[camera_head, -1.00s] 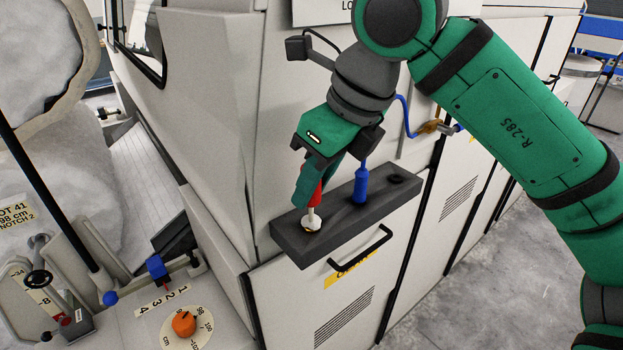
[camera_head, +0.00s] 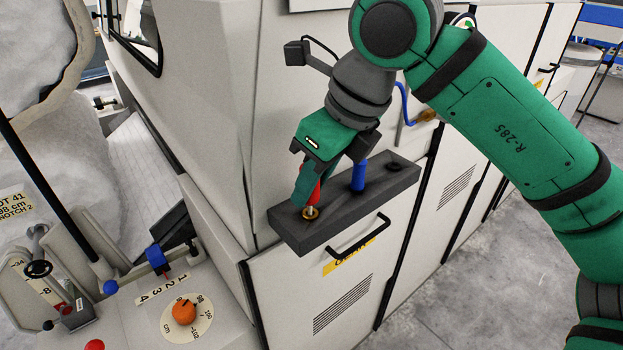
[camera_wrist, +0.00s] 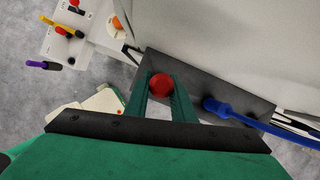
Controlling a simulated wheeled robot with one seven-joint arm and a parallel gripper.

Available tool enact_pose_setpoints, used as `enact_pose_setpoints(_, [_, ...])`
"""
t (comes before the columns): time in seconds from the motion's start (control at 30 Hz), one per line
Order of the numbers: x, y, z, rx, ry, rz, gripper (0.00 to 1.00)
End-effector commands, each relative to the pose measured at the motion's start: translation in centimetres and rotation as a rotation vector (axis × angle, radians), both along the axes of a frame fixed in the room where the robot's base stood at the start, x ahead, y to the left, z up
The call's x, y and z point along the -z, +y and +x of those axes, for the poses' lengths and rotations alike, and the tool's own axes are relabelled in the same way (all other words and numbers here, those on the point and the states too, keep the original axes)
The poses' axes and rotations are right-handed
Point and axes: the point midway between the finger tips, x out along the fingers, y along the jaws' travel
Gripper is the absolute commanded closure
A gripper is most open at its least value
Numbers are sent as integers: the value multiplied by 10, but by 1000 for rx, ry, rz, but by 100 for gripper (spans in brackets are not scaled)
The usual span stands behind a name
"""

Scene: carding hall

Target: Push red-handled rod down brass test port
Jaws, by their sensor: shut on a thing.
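The red-handled rod (camera_head: 314,193) stands about upright at the left end of a dark block (camera_head: 340,215). My gripper (camera_head: 306,190) is shut on its red handle. A short length of bare metal shaft shows below the handle, and its lower end meets the brass test port (camera_head: 310,214), a ring in the block's top. How deep the shaft sits is hidden. In the wrist view the round red handle top (camera_wrist: 160,85) lies between the two green fingers of my gripper (camera_wrist: 161,90).
A blue-handled rod (camera_head: 358,176) stands right of the red one, close to my gripper; an empty dark hole (camera_head: 394,166) lies beyond it. A black bar handle (camera_head: 358,238) is below the block. The machine's pale wall rises behind. An orange knob (camera_head: 184,312) is at lower left.

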Motion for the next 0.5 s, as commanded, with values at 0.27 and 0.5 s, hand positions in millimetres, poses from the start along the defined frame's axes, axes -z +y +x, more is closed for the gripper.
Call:
enact_pose_setpoints(0.27, [2,0,0,1,0,0,56])
enact_pose_setpoints(0.5, [1,-1,0,1,0,0,56])
